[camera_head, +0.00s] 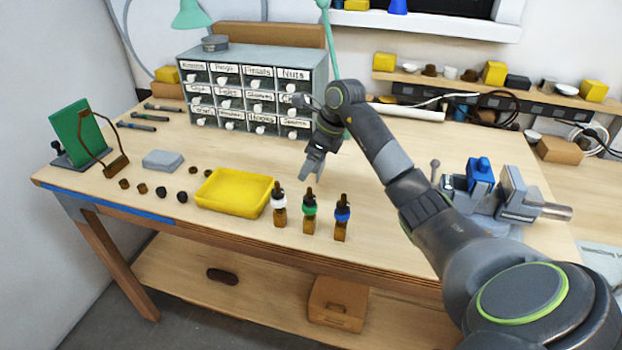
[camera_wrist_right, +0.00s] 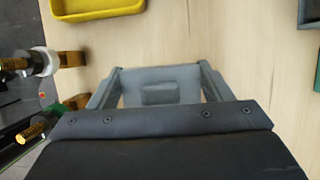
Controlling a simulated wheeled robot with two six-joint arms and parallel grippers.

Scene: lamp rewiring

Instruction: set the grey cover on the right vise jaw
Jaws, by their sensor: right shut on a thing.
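My right gripper (camera_head: 313,168) hangs above the bench in front of the drawer cabinet, behind the dropper bottles. In the right wrist view its two fingers (camera_wrist_right: 158,88) are closed on a flat grey piece with a small raised block, the grey cover (camera_wrist_right: 130,99). In the head view the cover is hard to tell from the grey fingers. The vise (camera_head: 505,195) stands at the right end of the bench, well apart from the gripper. A blue cover (camera_head: 480,170) sits on its left jaw. Its right jaw (camera_head: 512,184) is bare grey metal. My left gripper is not in view.
A yellow tray (camera_head: 234,208) and several dropper bottles (camera_head: 310,212) stand near the bench's front edge. The drawer cabinet (camera_head: 252,95) stands behind. A small lever-like rod (camera_head: 435,170) rises left of the vise. My right arm crosses the bench between gripper and vise.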

